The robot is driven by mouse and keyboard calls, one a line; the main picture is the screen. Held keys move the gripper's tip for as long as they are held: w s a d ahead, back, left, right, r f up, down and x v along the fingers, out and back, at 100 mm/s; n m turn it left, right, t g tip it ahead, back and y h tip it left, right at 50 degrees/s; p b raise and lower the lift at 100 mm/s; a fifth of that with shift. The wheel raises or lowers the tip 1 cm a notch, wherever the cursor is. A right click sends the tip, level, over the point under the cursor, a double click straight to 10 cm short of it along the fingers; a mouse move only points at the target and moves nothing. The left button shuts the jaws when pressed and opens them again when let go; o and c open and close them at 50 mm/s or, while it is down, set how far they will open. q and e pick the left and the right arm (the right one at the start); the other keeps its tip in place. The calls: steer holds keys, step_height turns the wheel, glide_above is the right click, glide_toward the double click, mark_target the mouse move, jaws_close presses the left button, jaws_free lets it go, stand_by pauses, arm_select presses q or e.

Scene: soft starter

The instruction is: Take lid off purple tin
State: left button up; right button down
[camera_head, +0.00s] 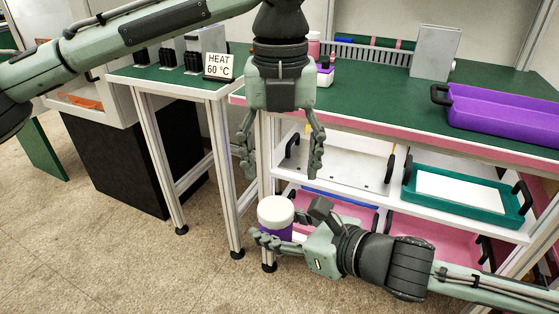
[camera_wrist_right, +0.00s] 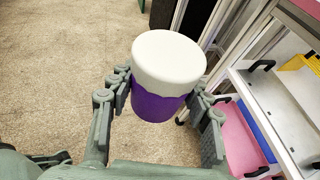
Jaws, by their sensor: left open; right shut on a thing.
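The purple tin (camera_head: 275,235) has a white lid (camera_head: 276,210) on top. My right gripper (camera_head: 274,240) is shut on the tin's body and holds it roughly upright in the air, in front of the shelf unit. In the right wrist view the purple tin (camera_wrist_right: 155,105) sits between the two fingers, with the white lid (camera_wrist_right: 169,55) above them and clear of the fingers. The lid rests on the tin. My left gripper (camera_head: 281,165) hangs fingers down, open and empty, above the tin and apart from it.
A green-topped bench (camera_head: 385,98) holds a purple tray (camera_head: 500,118) at the right. Shelves below hold a teal tray (camera_head: 468,195) and pink trays (camera_head: 425,232). A smaller table with a "HEAT 60 °C" sign (camera_head: 219,66) stands left. Floor at the left front is clear.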

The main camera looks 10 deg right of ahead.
mark_target(279, 207)
arm_select(q)
steer(key=shift+s+a+f, duration=0.1)
steer(key=shift+a, duration=0.1)
step_height(279, 207, down, 8)
steer(key=shift+r, duration=0.2)
